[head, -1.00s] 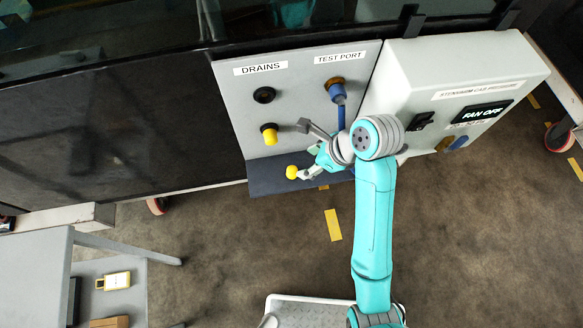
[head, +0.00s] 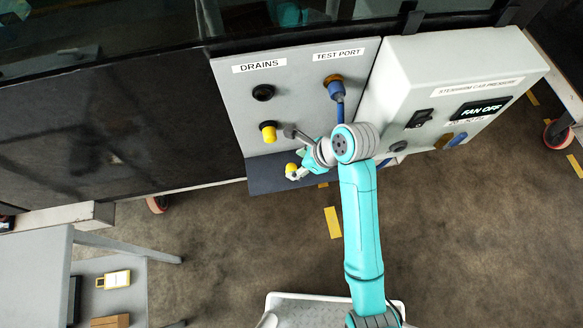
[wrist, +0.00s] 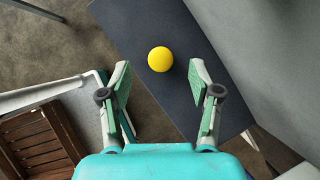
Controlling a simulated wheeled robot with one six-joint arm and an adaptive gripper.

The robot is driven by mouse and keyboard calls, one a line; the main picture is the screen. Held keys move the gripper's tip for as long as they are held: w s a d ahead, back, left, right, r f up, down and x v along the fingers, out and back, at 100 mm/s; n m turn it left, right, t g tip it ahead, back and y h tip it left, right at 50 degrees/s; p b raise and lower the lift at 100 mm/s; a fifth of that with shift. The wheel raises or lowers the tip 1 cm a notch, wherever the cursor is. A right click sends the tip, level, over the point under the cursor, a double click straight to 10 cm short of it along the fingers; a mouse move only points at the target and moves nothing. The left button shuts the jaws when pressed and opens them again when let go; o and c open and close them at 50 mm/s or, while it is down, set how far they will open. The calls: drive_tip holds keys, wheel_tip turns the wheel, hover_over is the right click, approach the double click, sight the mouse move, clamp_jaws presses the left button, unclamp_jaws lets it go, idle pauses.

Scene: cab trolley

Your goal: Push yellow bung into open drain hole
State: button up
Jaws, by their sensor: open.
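A yellow bung (head: 291,168) rests on the dark ledge (head: 262,182) below the grey drain panel, partly covered by a finger in the head view. In the wrist view the bung (wrist: 160,60) shows as a round yellow end between the lines of my two fingers, about level with or just past their tips. My gripper (wrist: 160,70) is open, with no finger visibly touching the bung. In the head view my gripper (head: 291,153) is over the ledge. The open drain hole (head: 263,92) is a dark ring under the DRAINS label. A second yellow bung (head: 269,132) fills the lower drain.
A blue test port fitting (head: 336,90) with a blue hose is right of the drains. A pale control box (head: 450,75) with a FAN OFF display stands further right. A grey trolley (head: 35,265) holding a yellow-edged item is at the lower left. Open floor lies between.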

sight(293, 167)
drive_tip(key=shift+d+x, duration=0.15)
drive_tip(key=shift+x, duration=1.15)
drive_tip(key=shift+d+x, duration=0.1)
drive_tip(key=shift+x, duration=1.2)
drive_tip(key=shift+f, duration=0.1)
drive_tip(key=c, duration=1)
